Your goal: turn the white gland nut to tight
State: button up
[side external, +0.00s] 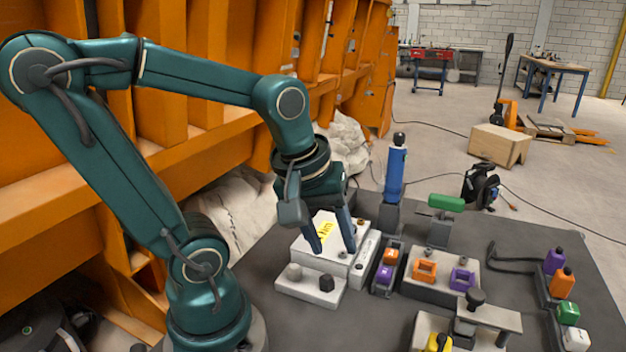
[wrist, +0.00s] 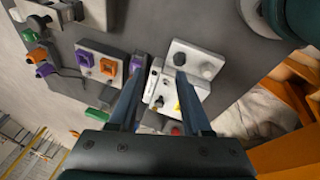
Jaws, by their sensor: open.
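A light grey-white stepped block (side external: 308,290) sits on the dark table below my gripper. On its low front step stand a pale rounded knob (side external: 294,271) and a dark knob (side external: 327,283). The pale one looks most like the white gland nut, though I cannot be sure. In the wrist view the pale knob (wrist: 180,58) and the darker knob (wrist: 208,71) stand on the white plate. My gripper (side external: 333,249) points down over the block's upper part, behind both knobs. Its fingers are apart with nothing between them; they also show in the wrist view (wrist: 160,70).
A yellow label (side external: 325,232) lies on the block's upper part. To the right stand a blue cylinder (side external: 395,175), a green-handled fixture (side external: 446,203), and a plate with an orange square (side external: 424,270) and a purple square (side external: 462,279). Several coloured bottles line the right edge.

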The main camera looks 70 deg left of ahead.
aim_at(295, 267)
jog(key=a+f+n+g, duration=0.1)
jog(key=a+n, duration=0.2)
jog(key=s+a+f+n+g, duration=0.1)
jog(key=a+f+n, duration=0.1)
jog(key=n, duration=0.1)
jog(key=s+a+f+n+g, duration=0.1)
jog(key=a+f+n, duration=0.1)
jog(key=a+n, duration=0.1)
jog(key=shift+s+a+f+n+h, duration=0.2)
jog(key=shift+a+n+h, duration=0.1)
jog(key=shift+a+h, duration=0.1)
jog(key=shift+s+a+f+g, duration=0.15)
jog(key=shift+f+g, duration=0.05)
jog(key=shift+g, duration=0.1)
jog(key=shift+f, duration=2.5)
jog(key=shift+c, duration=0.3)
grip_shut()
